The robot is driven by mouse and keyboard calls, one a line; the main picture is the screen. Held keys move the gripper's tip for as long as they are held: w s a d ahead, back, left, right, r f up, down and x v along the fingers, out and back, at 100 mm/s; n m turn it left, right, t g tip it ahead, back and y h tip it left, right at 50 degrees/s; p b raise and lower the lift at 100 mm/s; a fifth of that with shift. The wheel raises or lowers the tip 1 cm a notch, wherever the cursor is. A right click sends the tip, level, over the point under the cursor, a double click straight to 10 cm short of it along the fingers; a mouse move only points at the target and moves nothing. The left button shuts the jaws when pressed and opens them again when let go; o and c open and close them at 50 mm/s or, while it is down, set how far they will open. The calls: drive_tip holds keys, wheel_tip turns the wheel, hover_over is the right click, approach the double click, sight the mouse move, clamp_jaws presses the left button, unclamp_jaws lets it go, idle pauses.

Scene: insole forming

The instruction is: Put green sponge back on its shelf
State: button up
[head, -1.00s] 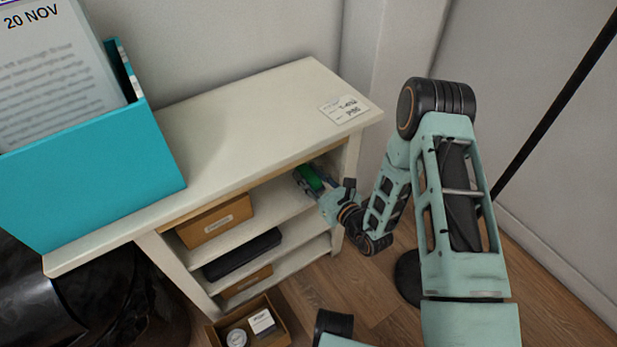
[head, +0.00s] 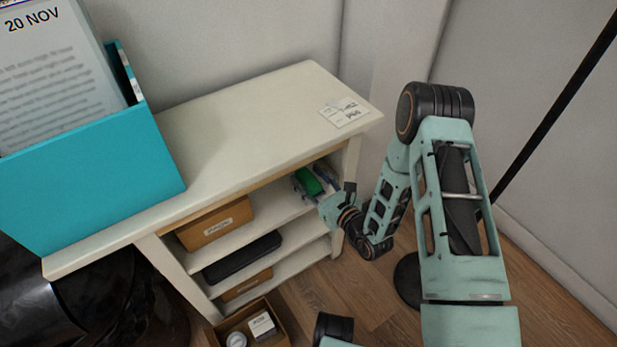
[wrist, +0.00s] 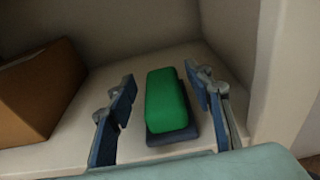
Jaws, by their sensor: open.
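The green sponge (head: 308,181) is on the top shelf (head: 272,208) of the white unit, at its right end under the unit's top. In the wrist view the sponge (wrist: 167,100) lies on a dark blue piece (wrist: 172,135), and the pair rests on the pale shelf surface. My gripper (head: 318,178) reaches into that shelf from the front right. In the wrist view its blue fingers (wrist: 160,88) stand open, one on each side of the sponge, with a gap visible on the left and a narrower one on the right.
A labelled brown box (head: 215,223) sits on the same shelf to the left. A black case (head: 241,257) lies on the shelf below. The unit's right side wall (wrist: 283,70) is close to my gripper. An open box (head: 250,325) stands on the floor in front.

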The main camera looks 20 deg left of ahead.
drive_tip(key=p+v, duration=0.2)
drive_tip(key=v, duration=0.9)
drive_tip(key=shift+s+d, duration=0.25)
drive_tip(key=shift+d, duration=0.1)
